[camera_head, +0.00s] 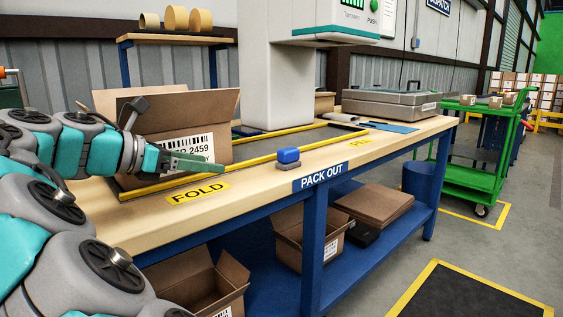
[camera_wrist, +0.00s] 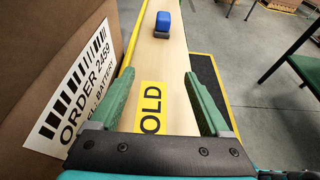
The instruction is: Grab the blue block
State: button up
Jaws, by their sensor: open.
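The blue block (camera_head: 288,155) sits on top of a small grey piece on the wooden workbench, near its front edge, above the PACK OUT sign. In the wrist view the blue block (camera_wrist: 162,20) is at the top middle, beyond my fingertips and between their lines. My gripper (camera_head: 218,164) is in front of the open carton, to the left of the block and apart from it. In the wrist view my gripper (camera_wrist: 158,78) shows two green fingers spread wide with nothing between them.
A yellow-edged frame (camera_head: 260,139) lies behind the block. A grey case (camera_head: 390,103) is farther right. The bench between gripper and block looks clear.

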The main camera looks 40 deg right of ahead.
aim_at(287, 149)
jog(key=d, duration=0.6)
jog(key=d+b, duration=0.1)
jog(key=d, duration=0.5)
jog(key=w+d, duration=0.1)
jog(key=d, duration=0.5)
jog(key=shift+w+d+b, duration=0.1)
jog(key=shift+d+b, duration=0.25)
jog(key=shift+b, duration=0.05)
jog(key=shift+b+x, duration=0.45)
jog(key=shift+x, duration=2.1)
grip_shut()
